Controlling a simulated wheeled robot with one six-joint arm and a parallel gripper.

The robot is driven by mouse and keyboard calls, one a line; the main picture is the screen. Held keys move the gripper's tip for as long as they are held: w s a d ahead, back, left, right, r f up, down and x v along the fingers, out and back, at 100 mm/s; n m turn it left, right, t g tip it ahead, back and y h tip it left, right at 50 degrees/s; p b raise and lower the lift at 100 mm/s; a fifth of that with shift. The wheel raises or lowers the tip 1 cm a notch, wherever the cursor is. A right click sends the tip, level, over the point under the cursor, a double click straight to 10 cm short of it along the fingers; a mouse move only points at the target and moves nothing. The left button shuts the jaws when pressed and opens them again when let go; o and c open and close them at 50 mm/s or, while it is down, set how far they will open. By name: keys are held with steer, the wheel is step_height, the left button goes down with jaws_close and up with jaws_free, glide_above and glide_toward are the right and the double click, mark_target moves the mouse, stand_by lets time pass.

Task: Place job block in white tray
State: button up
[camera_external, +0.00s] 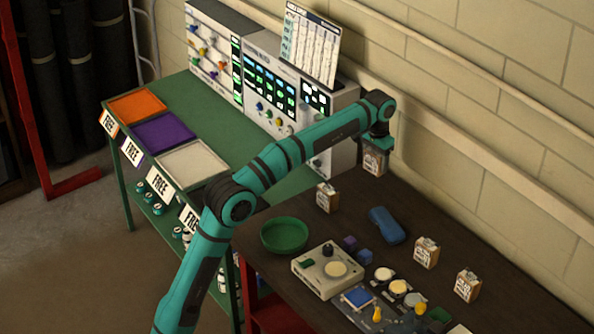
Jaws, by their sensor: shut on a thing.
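My gripper (377,142) is shut on a job block (373,161), a small pale block with dark print and a brown side. It holds the block in the air near the wall, above the back of the dark table. The fingertips are small and partly hidden by the wrist. The white tray (191,164) lies flat on the green bench to the left, well away from my gripper, and looks empty. Similar printed blocks stand on the dark table: one near the bench (326,198) and two at the right (426,253) (467,286).
An orange tray (137,106) and a purple tray (163,131) lie beyond the white one. Control panels (270,85) with an upright chart (309,45) line the bench's back. A green bowl (284,236), a blue case (387,225) and a control box (328,269) occupy the dark table.

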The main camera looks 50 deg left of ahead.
steer(key=s+a+f+n, duration=0.3)
steer(key=s+a+n, duration=0.3)
steer(key=s+a, duration=0.95)
steer(key=s+a+f+n, duration=0.4)
steer(key=s+a, duration=0.5)
steer(key=a, duration=1.4)
steer(key=s+a+f+n, duration=0.3)
steer(key=s+a+n, duration=0.4)
steer(key=s+a, duration=0.9)
steer(key=w+a+f, duration=0.1)
steer(key=f, duration=0.2)
steer(key=w+a+f, duration=0.1)
steer(key=f, duration=0.2)
steer(key=w+a+f, duration=0.1)
steer(key=f, duration=0.2)
steer(key=shift+w+a+f, duration=0.15)
steer(key=shift+a, duration=0.05)
steer(key=shift+f, duration=0.1)
steer(key=o, duration=1)
